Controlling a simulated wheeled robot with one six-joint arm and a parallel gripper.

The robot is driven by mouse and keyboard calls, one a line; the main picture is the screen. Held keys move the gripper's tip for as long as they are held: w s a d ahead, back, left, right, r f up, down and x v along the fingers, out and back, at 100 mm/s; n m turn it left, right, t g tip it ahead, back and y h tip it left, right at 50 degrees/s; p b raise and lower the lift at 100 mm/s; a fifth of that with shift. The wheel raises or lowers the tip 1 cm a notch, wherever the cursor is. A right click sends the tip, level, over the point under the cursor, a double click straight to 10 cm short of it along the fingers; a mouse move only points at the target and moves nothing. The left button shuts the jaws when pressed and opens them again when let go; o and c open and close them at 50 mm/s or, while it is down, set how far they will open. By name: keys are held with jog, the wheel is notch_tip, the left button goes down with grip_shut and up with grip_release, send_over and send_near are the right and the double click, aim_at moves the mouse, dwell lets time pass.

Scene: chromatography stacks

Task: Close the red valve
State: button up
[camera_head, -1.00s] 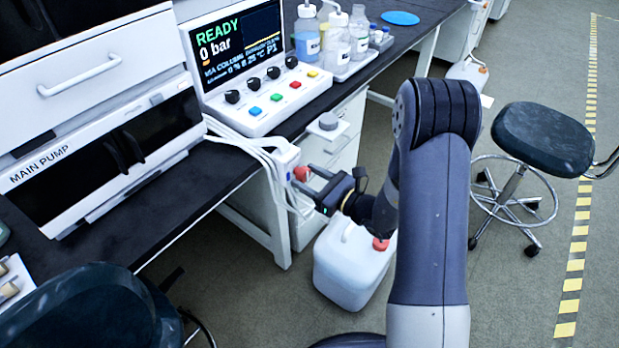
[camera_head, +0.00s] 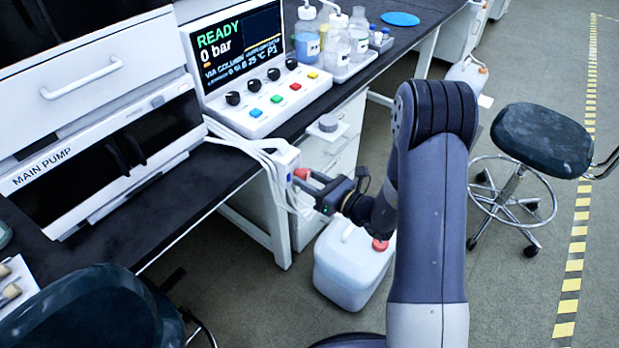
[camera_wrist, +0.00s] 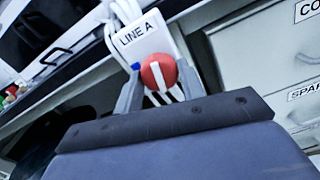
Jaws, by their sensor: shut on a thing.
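The red valve (camera_wrist: 158,71) is a round red knob with a white bar across it, on a white block labelled LINE A (camera_wrist: 142,40) in the wrist view. In the head view the red valve (camera_head: 302,173) sits at the bench's front edge, below the control panel. My gripper (camera_head: 314,182) reaches it from the right. In the wrist view my gripper (camera_wrist: 158,92) has one grey finger on each side of the red knob and is shut on it. The knob's white bar stands near upright, tilted slightly, in that view.
The control panel (camera_head: 243,62) reads READY and 0 bar. White tubes run from the valve block toward the panel. A white jug (camera_head: 345,265) with a red cap stands on the floor below my gripper. Stools stand at the right (camera_head: 542,137) and lower left (camera_head: 95,310).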

jog(key=m+p, duration=0.1)
jog(key=m, duration=0.2)
jog(key=shift+r+m, duration=0.1)
jog(key=shift+m, duration=0.2)
jog(key=m+p, duration=0.2)
jog(key=m, duration=0.2)
jog(key=shift+s+m, duration=0.1)
jog(key=shift+m, duration=0.2)
jog(key=m+p, duration=0.2)
jog(key=m, duration=0.2)
jog(key=shift+m+p, duration=0.8)
jog(key=shift+m, duration=0.8)
jog(key=o, duration=1)
jog(key=v, duration=1)
jog(key=shift+s+d, duration=0.25)
